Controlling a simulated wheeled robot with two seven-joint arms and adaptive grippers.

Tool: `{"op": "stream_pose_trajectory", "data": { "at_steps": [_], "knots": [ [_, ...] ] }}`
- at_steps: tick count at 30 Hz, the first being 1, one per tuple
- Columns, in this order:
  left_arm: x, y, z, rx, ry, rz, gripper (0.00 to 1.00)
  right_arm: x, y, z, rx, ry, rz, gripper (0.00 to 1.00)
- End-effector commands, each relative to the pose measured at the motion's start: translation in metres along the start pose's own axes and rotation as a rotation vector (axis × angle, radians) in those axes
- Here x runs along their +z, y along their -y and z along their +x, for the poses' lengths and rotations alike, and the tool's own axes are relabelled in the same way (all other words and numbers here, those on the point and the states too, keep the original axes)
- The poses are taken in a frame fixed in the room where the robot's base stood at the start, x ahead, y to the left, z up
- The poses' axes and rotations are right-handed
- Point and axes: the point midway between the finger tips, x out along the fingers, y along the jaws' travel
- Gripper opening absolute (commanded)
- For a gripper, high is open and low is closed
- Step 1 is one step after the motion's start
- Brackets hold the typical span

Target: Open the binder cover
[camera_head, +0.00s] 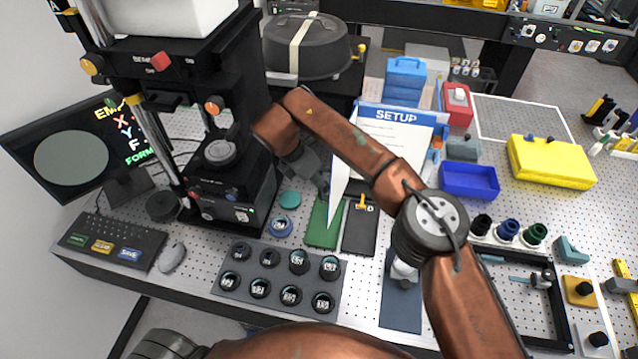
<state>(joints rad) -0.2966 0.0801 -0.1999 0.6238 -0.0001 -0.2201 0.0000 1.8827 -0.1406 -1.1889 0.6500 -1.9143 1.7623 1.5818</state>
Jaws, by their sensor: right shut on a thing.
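The binder (397,116) has a blue band lettered SETUP and a white printed page, and it stands in the middle of the bench, partly behind my right arm. A thin white panel, which looks like its cover (338,184), stands out nearly edge-on at the left side of the page. My right gripper (324,188) is at the left of this panel and shut on its edge. The fingertips are small and dark, so the exact contact is hard to see. My left gripper is not in view.
A green pad (322,232) and a dark tray (360,236) lie just below the cover. The tall black instrument (225,130) stands close to the left of my right gripper. A tray of round lenses (237,287) lies in front. A blue bin (469,181) sits to the right.

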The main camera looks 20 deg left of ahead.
Motion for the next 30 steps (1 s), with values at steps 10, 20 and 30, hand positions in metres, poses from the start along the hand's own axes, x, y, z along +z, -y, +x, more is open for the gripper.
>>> {"op": "stream_pose_trajectory", "data": {
  "at_steps": [10,20,30],
  "knots": [
    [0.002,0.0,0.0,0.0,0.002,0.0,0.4,0.0,-0.001,-0.001,0.002,0.001,-0.002,0.21],
    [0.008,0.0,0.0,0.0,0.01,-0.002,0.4,0.0,-0.001,-0.001,0.002,0.001,-0.001,0.26],
    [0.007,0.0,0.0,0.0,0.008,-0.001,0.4,0.0,-0.002,-0.046,0.004,0.003,-0.001,0.26]
  ]
}}
